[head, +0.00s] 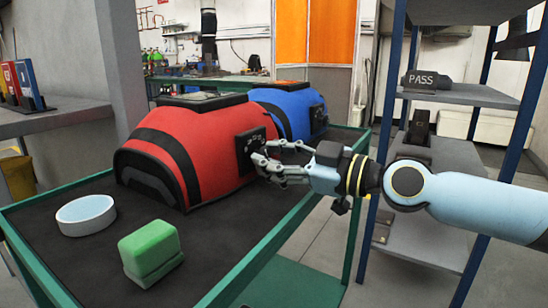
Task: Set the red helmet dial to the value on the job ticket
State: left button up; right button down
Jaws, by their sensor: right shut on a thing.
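The red helmet (195,150) lies on a green-edged cart (85,244), its black side panel with the dial (253,145) facing right. White markings show on the panel but are too small to read. My right gripper (262,162) is at the panel, shut on the dial; its fingers hide most of the dial. The arm comes in from the right. My left gripper is not in view. I cannot make out a job ticket.
A blue helmet (290,108) sits just behind the red one. A round pale dish (86,214) and a green block (151,252) stand at the cart's front. At right is a shelf rack (462,92) with a PASS sign (421,80). Binders (22,82) stand at far left.

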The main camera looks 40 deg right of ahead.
jog(key=m, duration=0.4)
jog(key=shift+m, duration=0.3)
jog(key=m, duration=0.9)
jog(key=shift+m, duration=1.9)
jog(key=c, duration=1)
grip_release()
jog(key=shift+s, duration=0.15)
